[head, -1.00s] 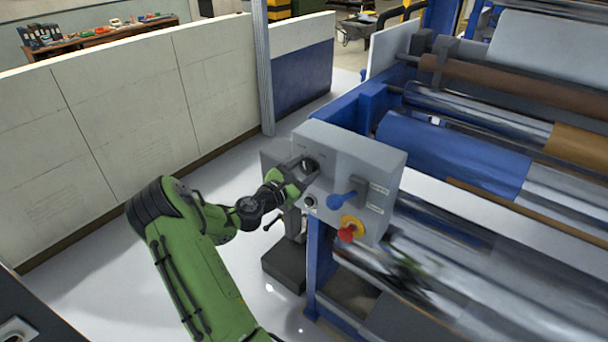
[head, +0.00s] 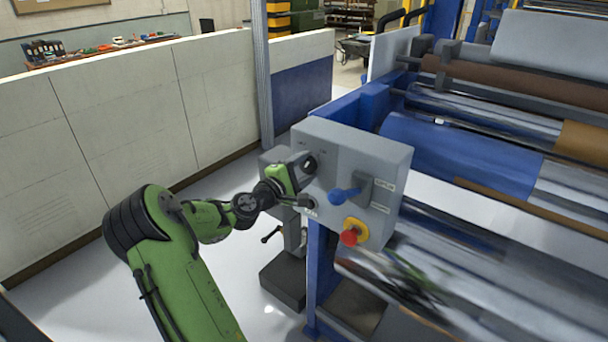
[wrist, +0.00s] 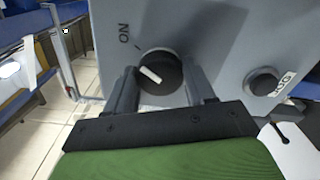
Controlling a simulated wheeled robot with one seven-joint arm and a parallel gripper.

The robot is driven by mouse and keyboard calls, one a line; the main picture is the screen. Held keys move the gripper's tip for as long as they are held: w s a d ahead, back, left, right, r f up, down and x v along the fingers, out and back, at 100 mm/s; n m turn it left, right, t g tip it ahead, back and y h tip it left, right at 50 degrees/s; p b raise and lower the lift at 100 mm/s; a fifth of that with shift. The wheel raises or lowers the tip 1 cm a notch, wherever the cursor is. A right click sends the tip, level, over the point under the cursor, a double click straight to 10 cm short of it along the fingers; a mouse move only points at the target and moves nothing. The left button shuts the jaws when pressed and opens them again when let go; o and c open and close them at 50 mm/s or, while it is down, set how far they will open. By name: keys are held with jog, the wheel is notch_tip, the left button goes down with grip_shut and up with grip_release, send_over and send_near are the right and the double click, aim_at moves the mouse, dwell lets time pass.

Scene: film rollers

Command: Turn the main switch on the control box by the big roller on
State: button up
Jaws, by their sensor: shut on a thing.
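The grey control box (head: 345,150) stands by the big roller. Its main switch, a round black knob (head: 310,163), is on the upper left of the front face. In the wrist view the knob (wrist: 160,74) has a white mark pointing left and slightly up. The ON label (wrist: 124,33) and its short tick lie further up from that mark's direction. My gripper (wrist: 164,80) is shut on the knob, one finger on either side. In the head view my gripper (head: 308,181) is at the box face, and its fingers partly cover the knob.
A small dark button (wrist: 264,83) shows in the wrist view. Rollers (head: 450,160) fill the right; a pale partition (head: 110,125) stands left.

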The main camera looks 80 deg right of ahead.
jog(key=shift+m, duration=0.4)
jog(key=o, duration=1.1)
jog(key=shift+c, duration=0.2)
jog(key=shift+a, duration=0.1)
jog(key=b+v, duration=0.1)
jog(key=v, duration=1.4)
jog(key=shift+w+a, duration=0.2)
jog(key=shift+a, duration=0.1)
